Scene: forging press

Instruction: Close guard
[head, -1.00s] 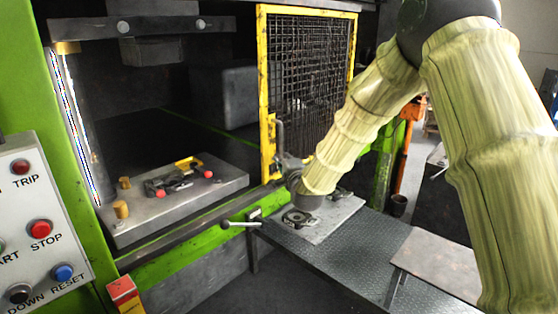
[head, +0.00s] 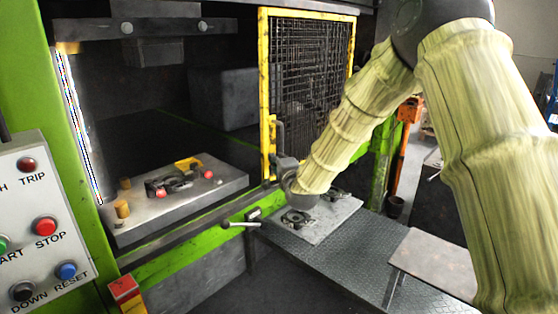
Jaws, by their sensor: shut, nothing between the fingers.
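The guard (head: 310,70) is a yellow-framed black mesh panel on the right side of the press. It stands clear of the press opening, so the die area to its left is uncovered. A grey upright handle (head: 280,135) is on the guard's left frame post.
The lower die plate (head: 200,205) carries a die with red-tipped parts. A control panel (head: 40,220) is at the left. A lever (head: 240,224) juts out below the green rail. A plate with metal parts (head: 325,222) lies on the tread-plate table (head: 340,255) under my gripper.

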